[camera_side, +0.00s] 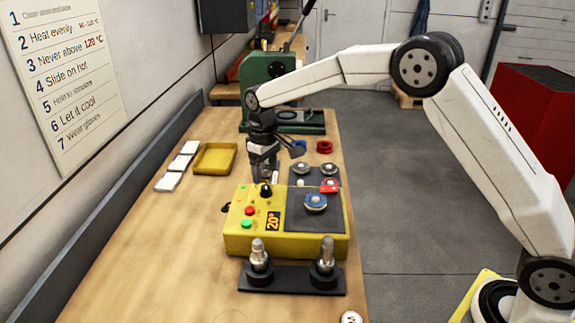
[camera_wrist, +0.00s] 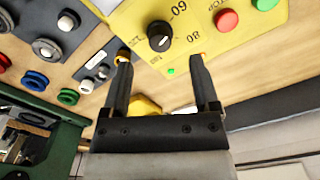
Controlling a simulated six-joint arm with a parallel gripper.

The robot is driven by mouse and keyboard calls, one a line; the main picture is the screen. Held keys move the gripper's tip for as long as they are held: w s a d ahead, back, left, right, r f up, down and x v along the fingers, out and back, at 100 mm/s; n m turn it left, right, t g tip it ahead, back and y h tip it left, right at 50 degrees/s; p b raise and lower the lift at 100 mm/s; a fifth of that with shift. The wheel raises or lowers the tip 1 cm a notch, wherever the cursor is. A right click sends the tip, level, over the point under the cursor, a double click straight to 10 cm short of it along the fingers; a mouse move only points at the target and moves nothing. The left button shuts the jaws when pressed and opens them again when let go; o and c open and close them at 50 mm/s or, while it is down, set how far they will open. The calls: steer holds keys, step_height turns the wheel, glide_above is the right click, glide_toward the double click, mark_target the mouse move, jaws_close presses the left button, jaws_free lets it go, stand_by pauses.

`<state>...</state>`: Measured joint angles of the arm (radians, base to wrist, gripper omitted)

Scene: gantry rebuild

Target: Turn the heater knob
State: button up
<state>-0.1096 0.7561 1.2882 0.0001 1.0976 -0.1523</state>
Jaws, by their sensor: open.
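The heater is a yellow box (camera_side: 237,240) on the wooden bench, with a dark top plate and a small display reading 20. Its black knob (camera_side: 266,190) with a white pointer sits on the yellow panel near the far edge; it also shows in the wrist view (camera_wrist: 159,36), with scale marks 60 and 80 around it. My gripper (camera_side: 264,174) is above the far edge of the heater, close to the knob. In the wrist view my gripper (camera_wrist: 159,58) has its fingers apart, with the knob just beyond and between the fingertips. Nothing is held.
Red and green buttons (camera_side: 249,211) lie beside the knob. A black stand (camera_side: 291,278) with two upright pins is in front. A yellow tray (camera_side: 214,158), white cards (camera_side: 178,162) and a green press (camera_side: 265,70) stand behind.

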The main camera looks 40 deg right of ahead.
mark_target(266, 187)
steer(key=shift+f, duration=2.3)
jaws_close()
